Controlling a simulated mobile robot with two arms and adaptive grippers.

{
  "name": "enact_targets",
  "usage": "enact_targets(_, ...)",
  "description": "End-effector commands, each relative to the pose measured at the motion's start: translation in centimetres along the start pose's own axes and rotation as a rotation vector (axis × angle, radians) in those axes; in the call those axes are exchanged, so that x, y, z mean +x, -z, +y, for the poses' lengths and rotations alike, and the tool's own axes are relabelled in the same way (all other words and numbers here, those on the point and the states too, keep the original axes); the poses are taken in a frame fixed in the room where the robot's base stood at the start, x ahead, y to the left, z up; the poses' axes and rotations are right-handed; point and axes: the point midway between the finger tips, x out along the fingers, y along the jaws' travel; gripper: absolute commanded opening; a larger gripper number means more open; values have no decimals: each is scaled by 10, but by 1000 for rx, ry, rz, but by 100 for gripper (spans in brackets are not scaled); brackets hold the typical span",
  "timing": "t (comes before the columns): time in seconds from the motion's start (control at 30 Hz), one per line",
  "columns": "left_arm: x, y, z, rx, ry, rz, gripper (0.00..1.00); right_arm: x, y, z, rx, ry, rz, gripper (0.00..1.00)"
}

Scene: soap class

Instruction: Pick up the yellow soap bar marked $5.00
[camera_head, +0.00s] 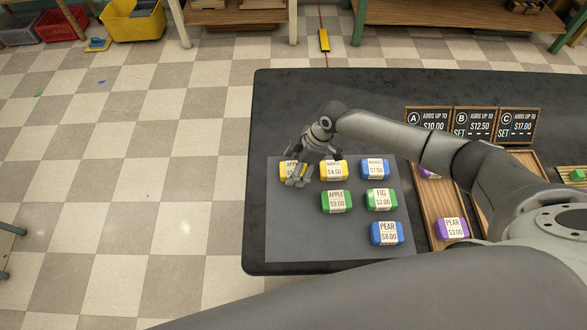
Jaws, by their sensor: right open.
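A yellow soap bar (284,170) lies at the left end of the back row on the grey mat (290,236). Its label starts with "AP"; my gripper covers the rest, so its price cannot be read. A second yellow bar (334,171), marked $4.50, lies just to its right. My right gripper (298,181) is open, with its fingers over and around the right part of the left yellow bar. I cannot tell whether they touch it. My left gripper is not in view.
A wooden tray (432,207) holds purple bars (452,228). Signs A, B and C (474,123) stand behind. The mat's front left is clear.

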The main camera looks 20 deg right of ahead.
Motion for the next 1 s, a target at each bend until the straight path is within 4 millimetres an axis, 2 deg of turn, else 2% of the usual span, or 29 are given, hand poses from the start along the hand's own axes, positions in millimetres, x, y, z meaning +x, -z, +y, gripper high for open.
enact_targets(0.13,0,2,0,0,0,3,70,0,0,0,0,0,0,74)
enact_targets(0.17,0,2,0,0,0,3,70,0,0,0,0,0,0,72)
enact_targets(0.5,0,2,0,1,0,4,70,0,0,0,0,0,0,28)
enact_targets(0.57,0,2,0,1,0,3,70,0,0,0,0,-1,1,22)
enact_targets(1.0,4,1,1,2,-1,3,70,-8,4,1,-2,-2,3,22)
